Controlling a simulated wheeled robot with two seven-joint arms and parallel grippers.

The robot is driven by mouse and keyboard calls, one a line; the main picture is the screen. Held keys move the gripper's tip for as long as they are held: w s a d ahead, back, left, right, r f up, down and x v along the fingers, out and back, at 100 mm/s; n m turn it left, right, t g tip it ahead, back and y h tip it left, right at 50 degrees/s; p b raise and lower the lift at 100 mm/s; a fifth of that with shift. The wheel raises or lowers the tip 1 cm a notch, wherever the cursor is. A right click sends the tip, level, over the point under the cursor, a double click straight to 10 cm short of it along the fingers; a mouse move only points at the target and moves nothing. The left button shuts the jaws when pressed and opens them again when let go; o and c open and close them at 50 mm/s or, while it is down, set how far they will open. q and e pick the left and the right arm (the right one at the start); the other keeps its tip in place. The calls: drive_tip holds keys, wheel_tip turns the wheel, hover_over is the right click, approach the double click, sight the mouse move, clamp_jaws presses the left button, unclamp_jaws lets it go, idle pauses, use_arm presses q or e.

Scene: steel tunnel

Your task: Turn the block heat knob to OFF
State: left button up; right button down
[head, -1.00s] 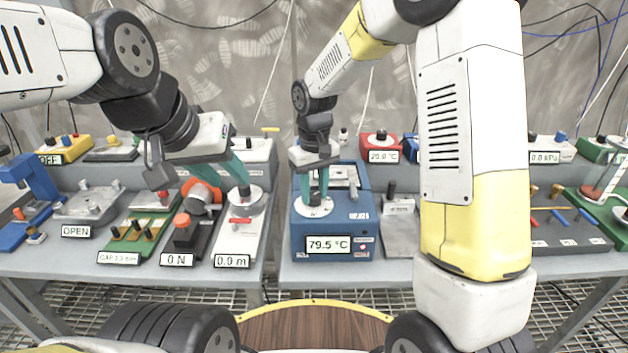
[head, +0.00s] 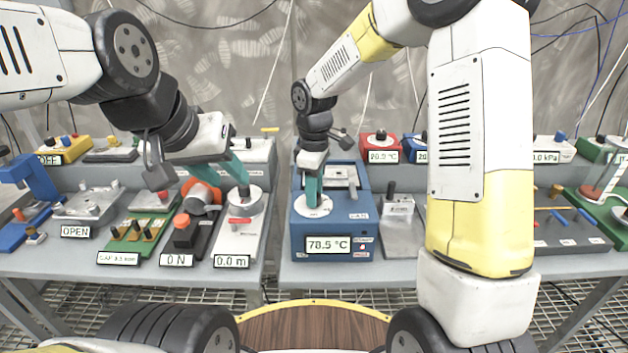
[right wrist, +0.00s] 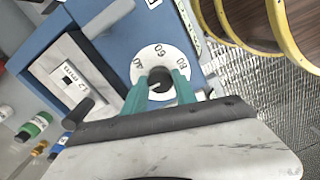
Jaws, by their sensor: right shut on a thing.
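The block heater is a blue box (head: 335,243) on the bench in the head view, its display reading 78.5 °C. On its top left sits a white dial (head: 313,207) with a dark knob; the dial also shows in the right wrist view (right wrist: 151,57) with numbers including 60 and 80. The knob (right wrist: 160,77) is partly hidden between my teal fingers. My right gripper (right wrist: 162,88) is shut on the knob from above. My left gripper (head: 230,180) is open, its fingers apart above the neighbouring device marked 0.0 m.
The 0.0 m device (head: 232,244) stands left of the heater, with a dark post beside my left fingers. A grey device (head: 400,236) stands close on the heater's right. More instruments line the raised back shelf. A wooden round top (head: 313,328) lies in front of the bench.

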drive_tip(key=shift+w+r+n, duration=0.1)
drive_tip(key=shift+n, duration=0.2)
drive_tip(key=c, duration=1)
unclamp_jaws()
wheel_tip(320, 180, up, 8)
drive_tip(key=shift+f, duration=0.25)
drive_tip(key=shift+r, duration=0.15)
